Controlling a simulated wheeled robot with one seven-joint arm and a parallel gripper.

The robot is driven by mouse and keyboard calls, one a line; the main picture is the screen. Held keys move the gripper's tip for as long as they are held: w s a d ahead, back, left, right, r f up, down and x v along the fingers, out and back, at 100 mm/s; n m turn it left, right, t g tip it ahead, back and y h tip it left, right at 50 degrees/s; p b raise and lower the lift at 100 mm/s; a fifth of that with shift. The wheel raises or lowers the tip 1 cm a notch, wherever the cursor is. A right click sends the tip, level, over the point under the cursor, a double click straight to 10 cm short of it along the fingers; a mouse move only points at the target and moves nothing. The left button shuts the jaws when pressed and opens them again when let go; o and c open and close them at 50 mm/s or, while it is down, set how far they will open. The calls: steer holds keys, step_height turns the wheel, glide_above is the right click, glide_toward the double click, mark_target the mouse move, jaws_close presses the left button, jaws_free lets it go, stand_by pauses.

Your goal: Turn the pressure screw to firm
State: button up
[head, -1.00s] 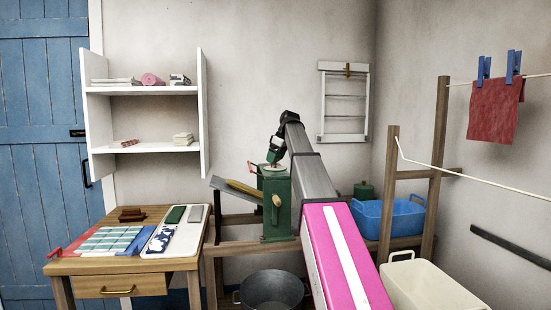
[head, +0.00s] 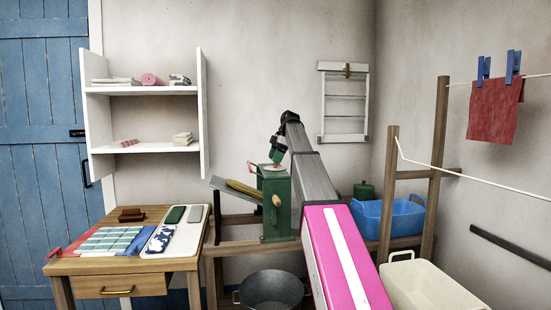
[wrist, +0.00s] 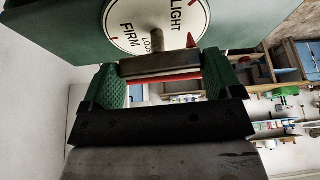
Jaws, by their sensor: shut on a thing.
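The green wringer (head: 276,205) stands on a wooden bench in the head view, with a pale dial on top. In the wrist view the white dial (wrist: 140,22) reads LIGHT, LOOSE and FIRM. A red pointed mark (wrist: 191,41) shows near its edge, below LIGHT. The pressure screw's post (wrist: 156,38) rises from the dial to a grey crossbar (wrist: 160,64), with a red strip beside it. My gripper (wrist: 162,82) is shut on the crossbar, with green pads at both ends. In the head view my gripper (head: 275,157) is above the wringer's top, partly hidden.
A sloping grey board (head: 225,187) and a tan roller (head: 244,188) project left from the wringer. A wooden table (head: 150,262) with cloths stands left. A metal tub (head: 272,288) is below. A blue basin (head: 405,216) and cream tub (head: 430,285) are right.

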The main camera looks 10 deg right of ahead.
stand_by(0.5)
steer(key=o, duration=0.7)
steer(key=shift+o, duration=0.2)
